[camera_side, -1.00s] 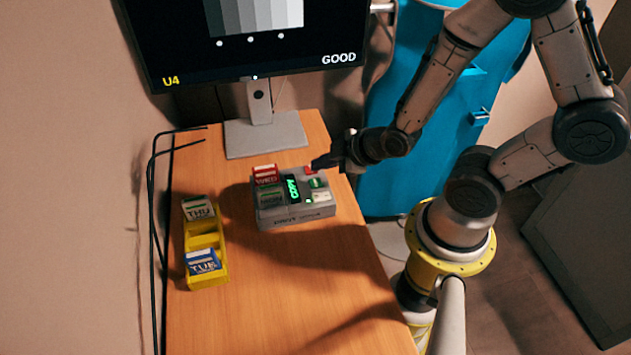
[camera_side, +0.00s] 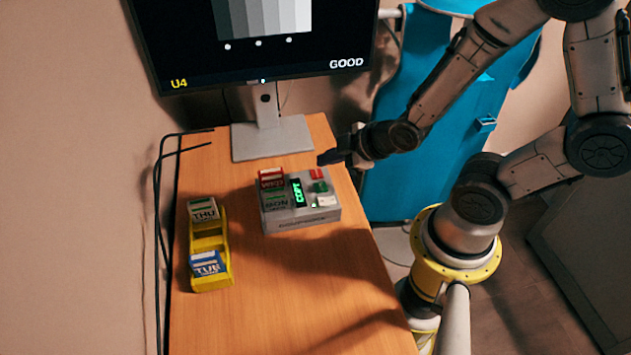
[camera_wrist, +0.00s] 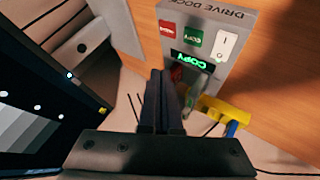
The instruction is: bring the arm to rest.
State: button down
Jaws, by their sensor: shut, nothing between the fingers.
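My gripper (camera_side: 328,157) is shut and empty. It is in the air just above the back right corner of the grey drive dock (camera_side: 290,224), close to the dock's red button (camera_side: 316,173). In the wrist view the shut fingers (camera_wrist: 162,78) point toward the dock (camera_wrist: 236,55), apart from it. The dock's display (camera_side: 297,192) glows green and seems to read COPY. A red-labelled cartridge (camera_side: 271,178) and one marked MON (camera_side: 276,202) sit in the dock. The fingers partly hide the cartridges in the wrist view.
A yellow rack (camera_side: 224,262) holds THU (camera_side: 203,210) and blue TUE (camera_side: 207,262) cartridges. A monitor (camera_side: 250,45) reading GOOD stands at the back of the table. Black cables (camera_side: 158,230) run along the left edge. The front of the table (camera_side: 290,300) is clear.

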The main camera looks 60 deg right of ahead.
notch_tip(320, 180, up, 16)
jog(key=w+a+m+t, duration=0.1)
jog(key=m+t, duration=0.1)
jog(key=s+r+m+g, duration=0.1)
jog(key=s+m+g, duration=0.4)
jog(key=s, duration=0.9)
jog(key=shift+s+a+m+g, duration=0.25)
jog(key=shift+m+g, duration=0.05)
jog(key=shift+m, duration=0.4)
jog(key=shift+r, duration=0.1)
dwell(1.0)
